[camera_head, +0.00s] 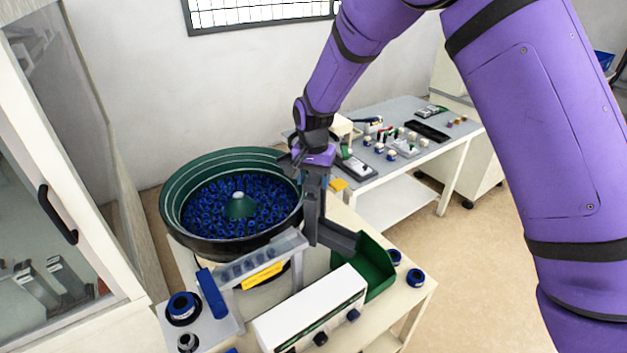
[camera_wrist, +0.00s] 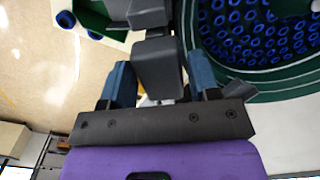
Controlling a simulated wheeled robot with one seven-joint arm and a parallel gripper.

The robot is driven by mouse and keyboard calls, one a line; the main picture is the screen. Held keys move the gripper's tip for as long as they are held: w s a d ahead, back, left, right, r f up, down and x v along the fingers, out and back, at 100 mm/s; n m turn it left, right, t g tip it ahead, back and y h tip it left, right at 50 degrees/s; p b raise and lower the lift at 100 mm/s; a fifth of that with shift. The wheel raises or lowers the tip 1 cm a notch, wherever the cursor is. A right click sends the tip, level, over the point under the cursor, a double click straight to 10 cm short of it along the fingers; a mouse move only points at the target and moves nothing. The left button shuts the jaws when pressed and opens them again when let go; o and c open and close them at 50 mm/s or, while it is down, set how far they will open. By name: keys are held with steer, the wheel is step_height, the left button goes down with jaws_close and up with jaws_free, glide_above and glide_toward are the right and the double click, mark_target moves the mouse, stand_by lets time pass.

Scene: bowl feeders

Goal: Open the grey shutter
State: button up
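The grey shutter (camera_head: 313,213) appears as an upright grey piece at the right side of the bowl feeder, above a grey chute (camera_head: 337,238). My gripper (camera_head: 314,178) is at its upper end, pointing down. In the wrist view the grey shutter (camera_wrist: 159,68) stands between the two blue finger pads of my gripper (camera_wrist: 160,82). The fingers are apart, one on each side of it. A thin gap shows at the right finger; contact at the left finger is unclear. The chute leads to a green bin (camera_head: 372,268).
The green bowl (camera_head: 175,205) full of blue rings is close left of my gripper. A white control box (camera_head: 310,312) and a grey rail (camera_head: 270,250) stand in front. A side table (camera_head: 400,165) with small parts is behind. A glass-door cabinet (camera_head: 50,190) is at left.

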steer(key=shift+o, duration=0.9)
step_height(320, 180, up, 11)
steer(key=shift+f, duration=0.1)
